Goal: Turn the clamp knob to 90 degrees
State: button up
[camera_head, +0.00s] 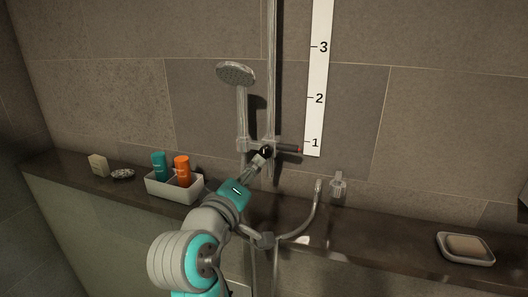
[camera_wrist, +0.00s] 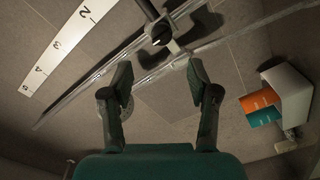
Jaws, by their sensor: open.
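The clamp knob (camera_wrist: 161,34) is dark and round with a pale line across its face. It sits on the slider of the metal shower rail (camera_wrist: 104,72), near the top of the wrist view. In the head view the dark knob (camera_head: 265,151) is just beyond my gripper (camera_head: 256,164). In the wrist view my gripper (camera_wrist: 158,74) is open, with its fingertips wide apart and nothing between them. The knob lies ahead of the fingertips, and I see no contact. The hand shower (camera_head: 236,73) hangs in the holder left of the rail in the head view.
A white number strip (camera_head: 318,80) is on the wall right of the rail. A white caddy (camera_head: 174,188) with a teal bottle (camera_head: 159,165) and an orange bottle (camera_head: 182,170) stands on the ledge. A soap dish (camera_head: 465,248) is at the right.

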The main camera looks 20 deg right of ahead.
aim_at(264, 154)
jog(key=x, duration=0.9)
jog(key=shift+w+d, duration=0.15)
jog(key=shift+w, duration=0.05)
grip_shut()
